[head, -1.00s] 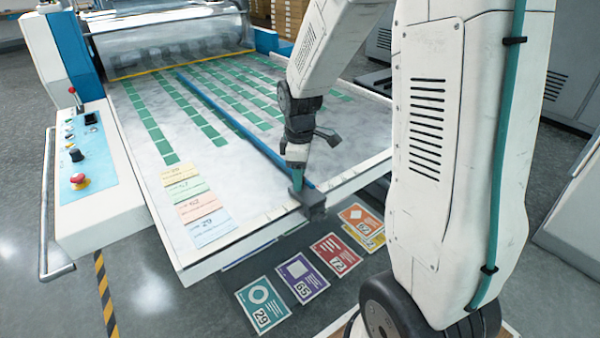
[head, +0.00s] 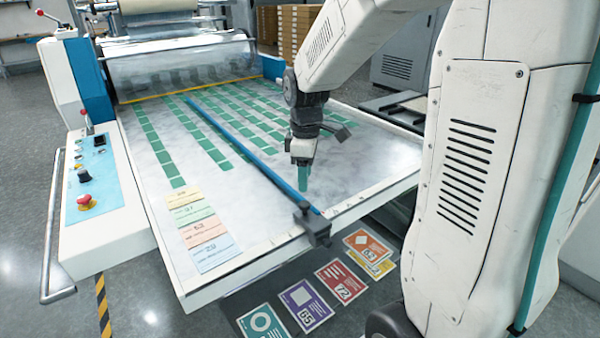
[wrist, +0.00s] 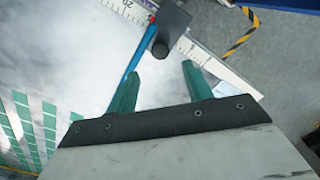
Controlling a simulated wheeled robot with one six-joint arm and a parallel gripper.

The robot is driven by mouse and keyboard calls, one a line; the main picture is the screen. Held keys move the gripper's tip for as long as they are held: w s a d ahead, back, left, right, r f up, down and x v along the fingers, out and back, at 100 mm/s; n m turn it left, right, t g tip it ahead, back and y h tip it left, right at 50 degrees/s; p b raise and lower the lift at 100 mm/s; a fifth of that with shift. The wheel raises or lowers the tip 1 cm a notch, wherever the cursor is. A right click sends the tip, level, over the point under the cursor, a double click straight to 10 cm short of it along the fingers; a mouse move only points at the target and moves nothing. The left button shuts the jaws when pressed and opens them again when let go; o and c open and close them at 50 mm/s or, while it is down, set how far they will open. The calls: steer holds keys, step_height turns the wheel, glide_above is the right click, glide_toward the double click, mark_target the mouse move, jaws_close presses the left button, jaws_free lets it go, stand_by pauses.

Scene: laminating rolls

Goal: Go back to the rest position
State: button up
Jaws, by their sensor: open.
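My gripper (head: 303,176) is above the right half of the machine's white feed table (head: 350,190). In the wrist view its two green fingers (wrist: 160,90) stand apart with nothing between them. A blue bar (head: 240,145) runs lengthwise over the table. Its dark end block (head: 313,226) sits at the table's front edge, in front of my gripper, and shows beyond the fingertips in the wrist view (wrist: 168,28). My gripper looks clear of the block.
Rows of green squares (head: 215,153) and several pastel slips (head: 205,235) lie on the table. A control panel (head: 90,180) with a red button is at left. Several coloured cards (head: 340,282) lie below the front edge. Grey cabinets (head: 400,60) stand behind.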

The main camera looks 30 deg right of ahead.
steer(key=shift+s+a+f+m, duration=0.1)
steer(key=shift+s+m, duration=0.25)
steer(key=shift+m, duration=0.35)
steer(key=s+a+r+m, duration=0.2)
steer(key=s+a+r, duration=0.1)
steer(key=s, duration=0.4)
steer(key=s+a+r+m+t, duration=0.1)
steer(key=s+a+r+m, duration=0.2)
steer(key=s, duration=0.4)
steer(key=s+a+r+m, duration=0.3)
steer(key=s, duration=0.5)
steer(key=shift+s+r, duration=0.1)
stand_by(1.1)
